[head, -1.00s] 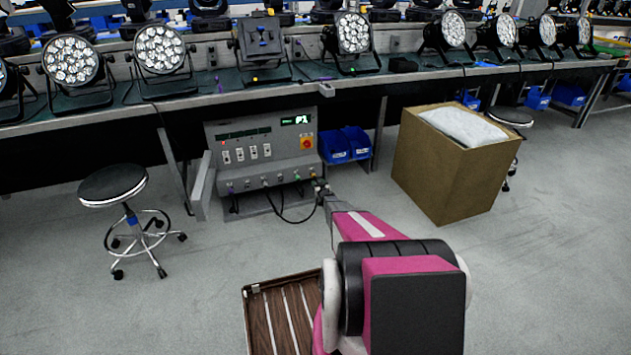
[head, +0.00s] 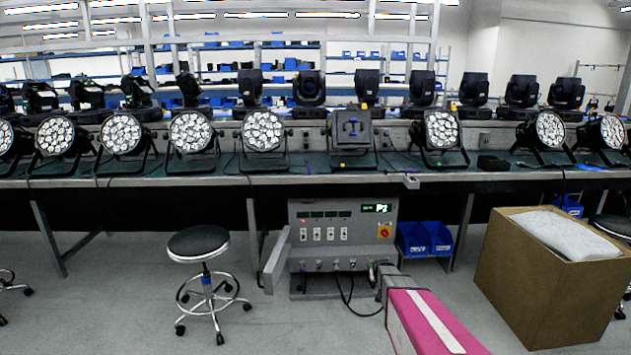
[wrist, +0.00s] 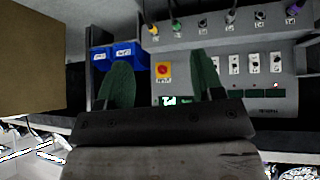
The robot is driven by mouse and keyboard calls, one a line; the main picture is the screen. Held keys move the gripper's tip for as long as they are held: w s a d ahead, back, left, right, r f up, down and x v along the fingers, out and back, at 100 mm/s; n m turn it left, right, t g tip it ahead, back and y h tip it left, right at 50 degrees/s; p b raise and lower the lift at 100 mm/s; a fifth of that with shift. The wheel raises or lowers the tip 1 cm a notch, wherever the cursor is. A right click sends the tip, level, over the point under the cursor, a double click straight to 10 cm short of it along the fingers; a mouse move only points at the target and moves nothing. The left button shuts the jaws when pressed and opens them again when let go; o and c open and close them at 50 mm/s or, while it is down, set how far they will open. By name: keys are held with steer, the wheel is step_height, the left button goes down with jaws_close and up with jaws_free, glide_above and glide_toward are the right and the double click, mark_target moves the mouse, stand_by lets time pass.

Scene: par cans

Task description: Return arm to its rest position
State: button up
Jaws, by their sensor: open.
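My arm shows at the bottom of the head view as a pink and white link. Its end, with my gripper (head: 386,277), lies in front of the lower right corner of a grey control panel (head: 340,262). In the wrist view, which shows the place upside down, my gripper (wrist: 160,85) has two green fingers spread apart with nothing between them. The panel (wrist: 228,92) fills the space beyond them, with its red and yellow switch (wrist: 163,71) seen between the fingers. I cannot tell whether the fingertips touch the panel.
A long workbench (head: 240,183) with several par cans (head: 263,131) runs across behind. Blue bins (head: 424,238) stand right of the panel. A cardboard box (head: 545,285) with a white bag stands at the right, a stool (head: 198,243) at the left.

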steer(key=s+a+r+g, duration=0.2)
steer(key=s+a+r, duration=0.1)
steer(key=s, duration=0.7)
steer(key=s+a+r+n+g+y, duration=0.1)
steer(key=s+a+r+g, duration=0.1)
steer(key=s+r, duration=0.4)
steer(key=s+a+r+g, duration=0.3)
steer(key=s+a+r, duration=0.2)
steer(key=s, duration=1)
steer(key=shift+s+y, duration=0.2)
steer(key=shift+y, duration=0.2)
